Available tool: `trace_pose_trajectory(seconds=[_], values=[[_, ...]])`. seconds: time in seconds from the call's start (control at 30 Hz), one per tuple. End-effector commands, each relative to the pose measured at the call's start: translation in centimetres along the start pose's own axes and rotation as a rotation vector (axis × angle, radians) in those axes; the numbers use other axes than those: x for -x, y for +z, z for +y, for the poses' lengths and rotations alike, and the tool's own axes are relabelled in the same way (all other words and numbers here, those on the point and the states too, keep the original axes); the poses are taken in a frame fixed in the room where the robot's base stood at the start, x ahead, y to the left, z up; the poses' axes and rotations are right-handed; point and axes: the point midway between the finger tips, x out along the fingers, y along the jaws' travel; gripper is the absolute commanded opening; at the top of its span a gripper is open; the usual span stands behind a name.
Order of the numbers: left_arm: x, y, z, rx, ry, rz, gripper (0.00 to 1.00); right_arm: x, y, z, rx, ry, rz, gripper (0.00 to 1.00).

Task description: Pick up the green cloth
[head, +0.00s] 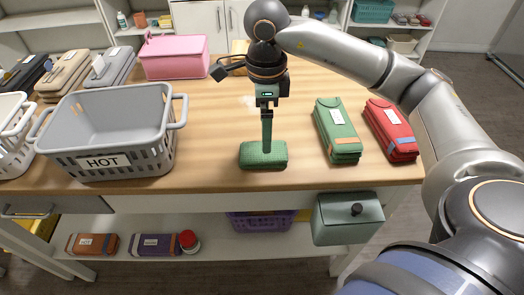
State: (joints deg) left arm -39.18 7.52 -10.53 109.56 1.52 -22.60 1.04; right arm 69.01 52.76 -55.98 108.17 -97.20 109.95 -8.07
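A small green cloth (262,160), folded into a textured block, lies near the front edge of the wooden table. My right gripper (266,142) comes down from above, pointing straight down over the middle of this cloth. Its fingertips reach the cloth's top or just in front of it; I cannot tell whether they touch or grip it. The fingers are seen edge-on, so their opening is hidden. A larger green folded bundle (338,132) with a white label lies to the right, apart from the gripper. My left gripper is not in view.
A grey basket (118,135) labelled HOT stands at left, with a pink box (174,57) behind it. A red folded bundle (390,130) lies at right. A purple basket (262,221) sits on the shelf below. The tabletop between grey basket and cloth is clear.

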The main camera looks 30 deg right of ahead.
Motion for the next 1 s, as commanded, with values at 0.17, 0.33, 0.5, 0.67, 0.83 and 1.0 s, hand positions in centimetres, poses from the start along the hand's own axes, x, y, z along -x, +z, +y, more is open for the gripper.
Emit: trace_pose_trajectory(seconds=[0.17,0.33,0.5,0.67,0.83,1.0], values=[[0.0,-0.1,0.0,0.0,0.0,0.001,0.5,-2.0,0.0,0.0,0.0,0.001,-0.001,1.0],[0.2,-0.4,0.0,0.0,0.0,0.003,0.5,-3.4,-0.3,0.1,0.0,0.003,0.001,1.0],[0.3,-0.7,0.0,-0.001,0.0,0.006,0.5,-6.1,-0.5,0.2,0.001,0.003,0.0,1.0],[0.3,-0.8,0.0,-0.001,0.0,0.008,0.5,-7.3,-0.5,0.1,0.0,0.001,-0.001,1.0],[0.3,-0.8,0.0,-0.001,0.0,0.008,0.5,-7.4,-0.4,0.1,0.0,0.001,-0.003,1.0],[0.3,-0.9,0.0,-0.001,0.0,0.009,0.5,-7.4,-0.4,0.1,0.0,0.001,-0.002,0.86]])
